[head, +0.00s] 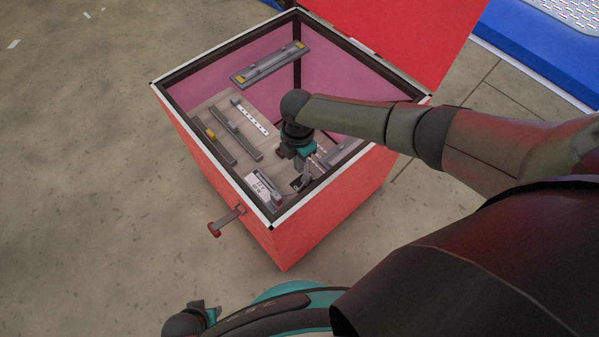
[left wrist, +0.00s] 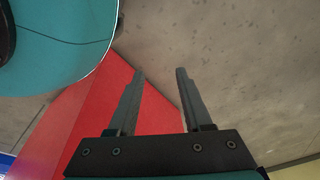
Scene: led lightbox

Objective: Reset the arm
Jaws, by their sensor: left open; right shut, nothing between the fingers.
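My right arm reaches in from the right over an open red box (head: 285,240). My right gripper (head: 304,176) points down inside the box, near its front right part, above the boards there. It is shut with nothing seen in it; its fingertips are small and partly hidden. My left gripper is open and empty in the left wrist view (left wrist: 159,72), its two fingers apart, with the red box wall (left wrist: 95,110) and the floor behind them.
Grey rail-like parts (head: 235,135) and a white strip (head: 250,115) lie inside the box. A white block (head: 262,188) sits by its front edge. A handle (head: 227,220) sticks out at the front left. A blue structure (head: 545,50) stands at upper right. Floor at left is clear.

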